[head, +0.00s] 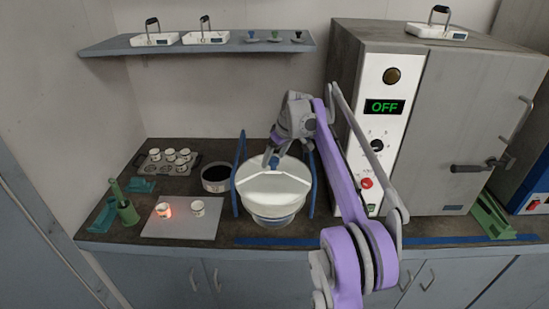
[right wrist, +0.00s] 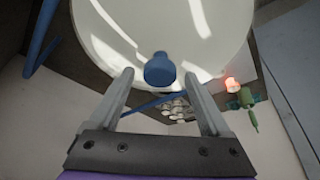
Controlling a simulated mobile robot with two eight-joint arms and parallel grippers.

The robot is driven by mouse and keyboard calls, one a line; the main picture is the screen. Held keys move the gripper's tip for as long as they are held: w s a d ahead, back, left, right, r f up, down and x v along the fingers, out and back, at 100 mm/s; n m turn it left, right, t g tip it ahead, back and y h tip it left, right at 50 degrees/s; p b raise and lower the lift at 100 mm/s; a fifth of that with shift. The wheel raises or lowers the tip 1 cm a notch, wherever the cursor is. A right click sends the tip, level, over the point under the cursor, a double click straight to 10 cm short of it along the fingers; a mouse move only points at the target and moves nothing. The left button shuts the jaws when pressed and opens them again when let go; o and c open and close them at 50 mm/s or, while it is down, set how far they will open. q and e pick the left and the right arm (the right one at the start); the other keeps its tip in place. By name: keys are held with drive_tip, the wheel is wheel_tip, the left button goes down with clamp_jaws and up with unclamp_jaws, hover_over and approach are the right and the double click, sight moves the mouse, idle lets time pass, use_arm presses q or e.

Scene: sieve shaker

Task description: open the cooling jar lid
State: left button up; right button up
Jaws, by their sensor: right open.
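The cooling jar (head: 273,219) is a wide round vessel on the counter, between two blue upright bars. Its white lid (head: 270,187) sits on top of it. The lid also fills the top of the right wrist view (right wrist: 175,25). A blue knob (right wrist: 160,70) stands on the lid, and it shows in the head view below the gripper (head: 274,162). My right gripper (right wrist: 160,78) is open and empty, with one finger on each side of the knob in the wrist picture and gaps between. Whether the knob lies fully between the fingertips in depth is unclear. My left gripper is not in view.
A furnace (head: 455,130) with an OFF display stands right of the jar. Left are a dark round pot (head: 216,186), a rack of small cups (head: 150,169), and a grey plate (head: 180,229) with two cups, one glowing. A shelf (head: 200,45) hangs above.

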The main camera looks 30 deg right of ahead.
clamp_jaws()
idle(0.4)
